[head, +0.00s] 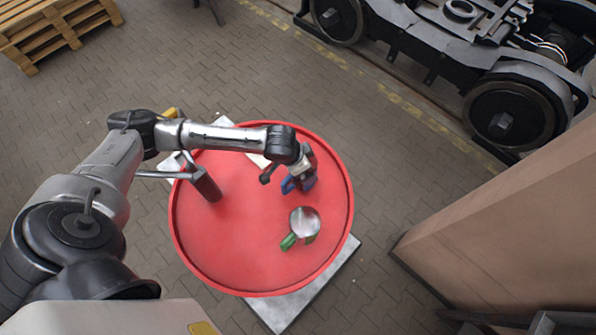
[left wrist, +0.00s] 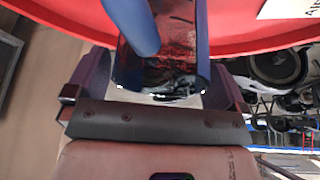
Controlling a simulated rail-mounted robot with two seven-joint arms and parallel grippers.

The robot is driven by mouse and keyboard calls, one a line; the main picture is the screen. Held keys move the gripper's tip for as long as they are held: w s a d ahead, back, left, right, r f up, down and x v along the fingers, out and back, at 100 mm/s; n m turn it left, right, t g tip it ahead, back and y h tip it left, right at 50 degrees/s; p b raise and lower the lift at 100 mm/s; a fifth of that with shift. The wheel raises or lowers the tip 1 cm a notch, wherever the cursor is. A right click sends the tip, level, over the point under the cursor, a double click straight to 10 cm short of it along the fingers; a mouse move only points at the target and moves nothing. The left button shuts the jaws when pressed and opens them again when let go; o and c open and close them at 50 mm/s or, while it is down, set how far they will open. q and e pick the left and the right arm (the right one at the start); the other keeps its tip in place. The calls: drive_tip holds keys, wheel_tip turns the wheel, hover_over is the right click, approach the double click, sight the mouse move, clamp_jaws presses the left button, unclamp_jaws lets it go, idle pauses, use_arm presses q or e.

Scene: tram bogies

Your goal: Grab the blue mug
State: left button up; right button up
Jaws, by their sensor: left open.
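The blue mug (head: 289,186) stands on the red round table top, partly hidden under my left gripper (head: 289,176). In the head view mostly its blue handle shows. In the left wrist view the blue mug (left wrist: 178,45) has a dark, shiny body and a blue handle at the upper left. Its body lies between the two fingers of my left gripper (left wrist: 155,88), which are open on either side of it. I cannot tell whether either finger touches it. My right gripper is in neither view.
A silver mug with a green handle (head: 305,222) stands close by, nearer the front. A dark cylinder (head: 207,186) is at the left of the red table (head: 230,262). A brown crate-like block (head: 500,240) stands right. A bogie (head: 440,50) is behind.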

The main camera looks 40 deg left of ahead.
use_arm(q)
drive_tip(key=shift+x, duration=0.85)
drive_tip(key=shift+c, duration=0.5)
drive_tip(key=c, duration=0.7)
